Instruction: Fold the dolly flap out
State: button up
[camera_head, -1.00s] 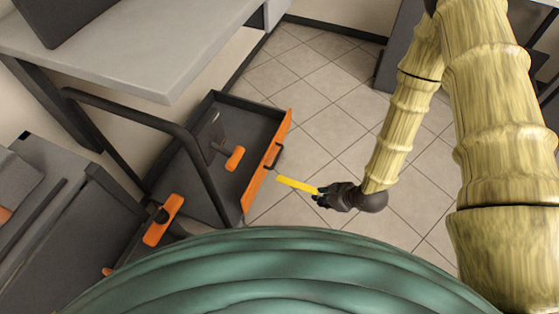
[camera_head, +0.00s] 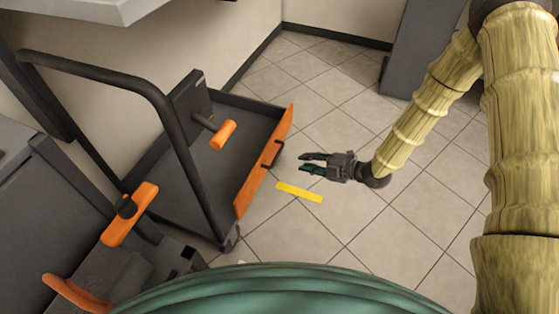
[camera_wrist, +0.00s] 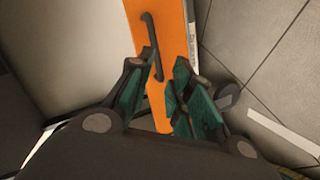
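The dolly (camera_head: 172,178) stands at left in the head view, with a dark deck and a tall dark push bar. Its orange flap (camera_head: 250,181) stands up along the deck's right edge. A dark bar handle (camera_head: 278,153) is on the flap's outer face. My gripper (camera_head: 304,163) is open and empty, to the right of the handle and apart from it, pointing at the flap. In the wrist view the flap (camera_wrist: 172,25) and its handle (camera_wrist: 150,38) show ahead, beyond the parted green-padded fingers (camera_wrist: 160,80).
A yellow strip (camera_head: 300,192) lies on the tiled floor below my gripper. An orange-gripped lever (camera_head: 222,134) is on the deck. Another orange-handled part (camera_head: 130,214) and dark cabinets stand at left.

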aim_at(279, 151)
jog(key=shift+w+a+f+n+g+y+b, duration=0.15)
jog(key=shift+w+a+f+n+y+b, duration=0.35)
jog(key=shift+w+a+n+b, duration=0.9)
jog(key=shift+w+a+f+n+g+y+b, duration=0.25)
jog(key=shift+w+a+f+n+b, duration=0.65)
jog(key=shift+a+b, duration=0.95)
jog(key=shift+w+a+f+n+g+y+b, duration=0.1)
jog(key=shift+w+a+f+n+y+b, duration=0.35)
jog(key=shift+w+a+n+b, duration=0.75)
jog(key=shift+w+a+b, duration=0.2)
jog(key=shift+a+b, duration=0.15)
jog(key=shift+b, duration=0.1)
jog(key=shift+c, duration=0.4)
grip_shut()
